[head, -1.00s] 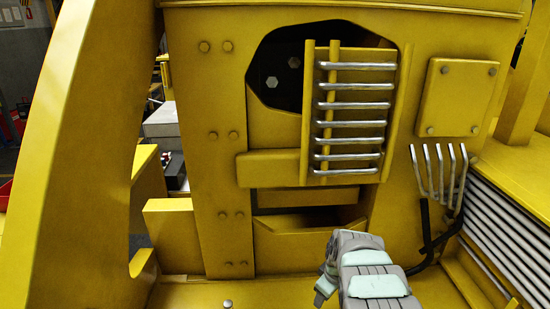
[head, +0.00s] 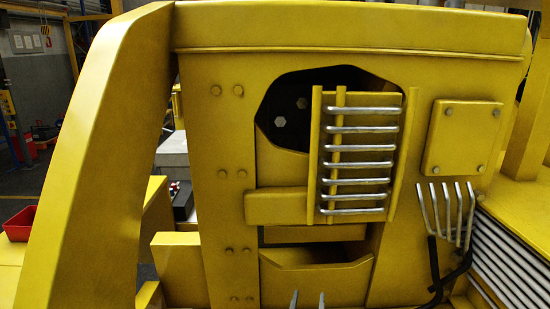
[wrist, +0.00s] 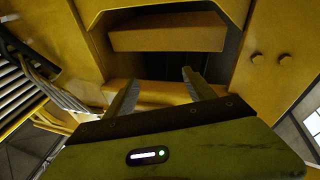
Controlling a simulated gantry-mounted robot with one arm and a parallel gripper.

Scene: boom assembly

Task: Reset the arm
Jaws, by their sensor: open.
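My gripper (head: 308,300) shows only as two pale grey fingertips at the bottom edge of the head view; the rest of the arm is out of that view. In the wrist view my gripper (wrist: 160,76) has its two grey fingers spread apart with nothing between them. The fingers point toward the yellow machine body (head: 215,200), at a dark recess (wrist: 165,66) below a yellow block (wrist: 168,34). I cannot tell whether the fingertips touch anything.
Bent silver and black tubes (head: 447,230) stand at right, beside silver ribs (head: 505,255). A thick yellow beam (head: 95,150) rises at left. A red bin (head: 20,223) sits at far left.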

